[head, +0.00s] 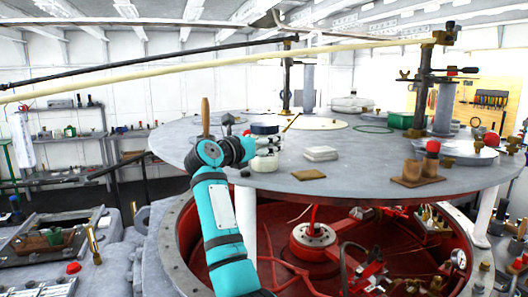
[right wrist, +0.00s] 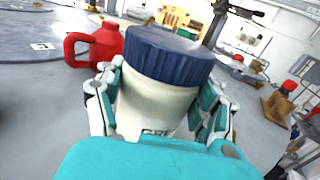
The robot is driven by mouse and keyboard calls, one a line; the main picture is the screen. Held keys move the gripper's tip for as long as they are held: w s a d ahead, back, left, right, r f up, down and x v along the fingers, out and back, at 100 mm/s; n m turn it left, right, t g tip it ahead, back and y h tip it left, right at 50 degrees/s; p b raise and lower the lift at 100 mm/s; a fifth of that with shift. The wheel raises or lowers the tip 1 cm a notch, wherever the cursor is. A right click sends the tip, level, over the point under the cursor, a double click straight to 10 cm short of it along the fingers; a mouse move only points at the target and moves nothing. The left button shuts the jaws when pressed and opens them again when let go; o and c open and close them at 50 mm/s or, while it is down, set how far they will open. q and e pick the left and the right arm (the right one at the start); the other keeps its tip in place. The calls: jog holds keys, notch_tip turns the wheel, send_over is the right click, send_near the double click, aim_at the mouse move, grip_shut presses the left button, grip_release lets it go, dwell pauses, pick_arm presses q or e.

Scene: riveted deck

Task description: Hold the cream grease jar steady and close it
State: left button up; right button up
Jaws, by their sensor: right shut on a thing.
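The cream grease jar (right wrist: 155,105) stands upright between the fingers of my right gripper (head: 267,148), over the round grey deck. My right gripper is shut on its body, with white and teal fingers on both sides in the right wrist view. The dark blue ribbed lid (right wrist: 167,55) sits on top of the jar; it also shows in the head view (head: 264,128). I cannot tell how tightly it is screwed on. Part of the jar's printed label shows, its lower part hidden by my gripper. My left gripper is not in view.
A red jug (right wrist: 101,46) stands behind the jar at left in the right wrist view. On the round deck (head: 345,178) lie a white block (head: 320,154), a tan pad (head: 308,174) and a wooden holder (head: 416,180). The deck's front edge drops to red machinery below.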

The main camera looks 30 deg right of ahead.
aim_at(257, 130)
jog(key=shift+c, duration=0.4)
jog(key=shift+w+r+b, duration=0.1)
jog(key=shift+r+b, duration=0.6)
jog(key=shift+r, duration=0.1)
jog(key=shift+a+r+b, duration=0.1)
jog(key=shift+r+b, duration=0.5)
jog(key=shift+r, duration=0.2)
jog(key=s+a+b, duration=0.1)
jog(key=s+b, duration=0.1)
jog(key=s, duration=0.3)
jog(key=s+a+r+b, duration=0.1)
jog(key=s+a+b, duration=0.1)
jog(key=s, duration=0.3)
jog(key=s+a+b, duration=0.1)
jog(key=s+b, duration=0.1)
jog(key=s, duration=0.2)
jog(key=shift+s+a+r+b, duration=0.2)
jog(key=shift+s+r+b, duration=0.1)
jog(key=shift+s+b, duration=0.1)
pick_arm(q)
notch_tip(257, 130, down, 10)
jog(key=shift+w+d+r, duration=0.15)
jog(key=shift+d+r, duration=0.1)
pick_arm(e)
jog(key=shift+s+r, duration=0.1)
jog(key=shift+s, duration=0.2)
jog(key=o, duration=0.9)
jog(key=shift+c, duration=0.2)
jog(key=c, duration=1.2)
jog(key=shift+o, duration=0.2)
